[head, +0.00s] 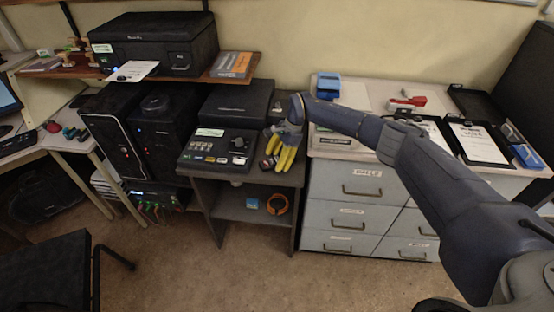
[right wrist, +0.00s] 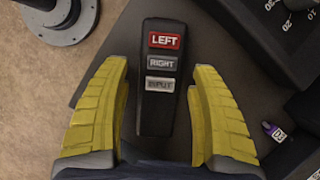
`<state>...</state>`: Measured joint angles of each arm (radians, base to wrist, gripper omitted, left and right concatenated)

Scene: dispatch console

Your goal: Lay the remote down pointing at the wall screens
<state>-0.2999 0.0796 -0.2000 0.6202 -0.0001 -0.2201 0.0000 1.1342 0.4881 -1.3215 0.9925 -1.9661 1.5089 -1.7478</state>
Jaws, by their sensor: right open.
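The remote (right wrist: 151,112) is a dark, slim bar with a red LEFT button, a grey RIGHT button and a pale third button. In the right wrist view it lies on a dark grey surface (right wrist: 115,45), between my right gripper's yellow fingers, with visible gaps at both sides. My right gripper (right wrist: 157,110) is open and points down over it. In the head view the right gripper (head: 284,158) is over the right part of the dark side table, and I cannot make out the remote clearly there. My left gripper is out of view. No wall screens are seen.
A button console (head: 217,152) stands left of the gripper, before a black box (head: 237,103). A small dark item with a purple label (right wrist: 273,132) lies right of the fingers in the wrist view. Grey drawers (head: 350,187) stand to the right. An orange ring (head: 277,204) sits on the lower shelf.

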